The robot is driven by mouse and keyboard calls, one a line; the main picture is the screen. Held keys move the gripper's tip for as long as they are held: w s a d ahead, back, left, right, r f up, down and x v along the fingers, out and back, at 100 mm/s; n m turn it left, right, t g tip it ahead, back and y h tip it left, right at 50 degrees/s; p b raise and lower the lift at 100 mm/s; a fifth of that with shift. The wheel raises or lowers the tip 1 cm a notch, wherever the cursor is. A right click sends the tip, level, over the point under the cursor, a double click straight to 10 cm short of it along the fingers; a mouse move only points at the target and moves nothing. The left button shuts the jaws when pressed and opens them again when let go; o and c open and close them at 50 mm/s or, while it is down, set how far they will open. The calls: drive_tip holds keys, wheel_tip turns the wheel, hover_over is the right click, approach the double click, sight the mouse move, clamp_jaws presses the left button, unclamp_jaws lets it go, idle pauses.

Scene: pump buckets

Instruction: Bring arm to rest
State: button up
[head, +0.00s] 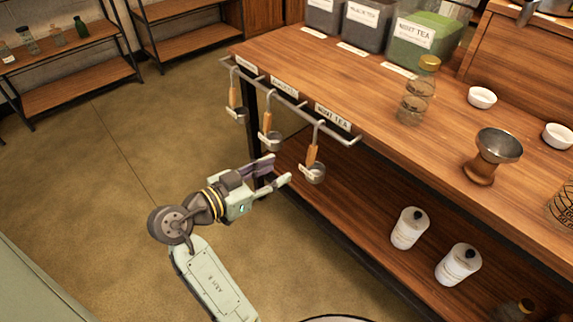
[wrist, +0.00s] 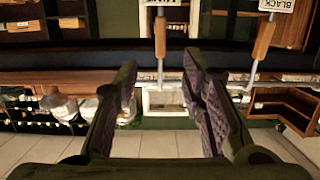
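My gripper (head: 277,172) is at the end of my extended arm, low in front of the counter's left end. Its two fingers are apart with nothing between them; the wrist view shows the open gap between the fingers (wrist: 160,100). Three ladles with wooden handles hang from the metal rail: the left ladle (head: 233,95), the middle ladle (head: 267,130) and the right ladle (head: 312,155). My fingertips appear close to the right ladle's cup, apart from it as far as I can see. Two handles also show in the wrist view.
The wooden counter (head: 360,90) bears tea bins, a glass bottle (head: 417,92), small white bowls and a metal-topped wooden cup (head: 490,155). White bottles (head: 408,228) stand on the lower shelf. The rail (head: 290,98) juts out from the counter. Open floor (head: 90,190) lies to the left.

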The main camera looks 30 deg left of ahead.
drive_tip(key=shift+s+a+r, duration=0.1)
drive_tip(key=shift+s+a, duration=0.05)
drive_tip(key=shift+s, duration=0.25)
